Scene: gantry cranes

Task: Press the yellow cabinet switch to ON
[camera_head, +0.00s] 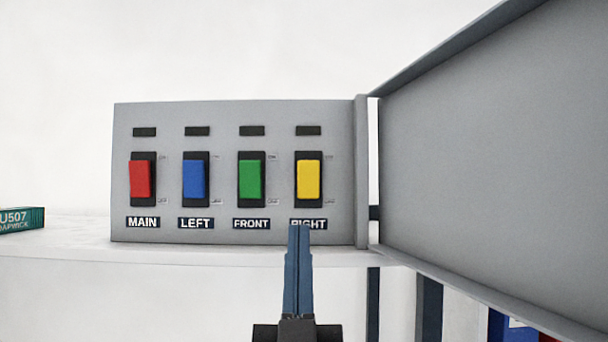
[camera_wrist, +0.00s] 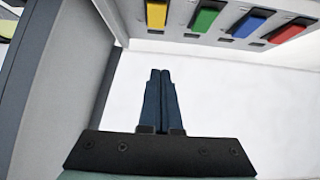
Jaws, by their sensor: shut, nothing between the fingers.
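The yellow switch (camera_head: 308,180) is a rocker in a black frame, the rightmost on the grey cabinet panel (camera_head: 335,225), above the label RIGHT. Small ON and OFF marks stand beside it. The dark indicator (camera_head: 308,131) above it looks unlit. I cannot tell clearly which way the rocker is tilted. My gripper (camera_head: 299,228) is shut and empty, in front of and below the yellow switch, its tips overlapping the RIGHT label in the head view. In the wrist view, my gripper (camera_wrist: 160,75) points toward the panel, with the yellow switch (camera_wrist: 157,14) beyond the tips. Contact is not visible.
Red (camera_head: 140,180), blue (camera_head: 194,179) and green (camera_head: 251,180) switches stand to the left in a row, labelled MAIN, LEFT and FRONT. The open grey cabinet door (camera_head: 490,170) stands close on the right. A teal container (camera_head: 22,220) is at far left.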

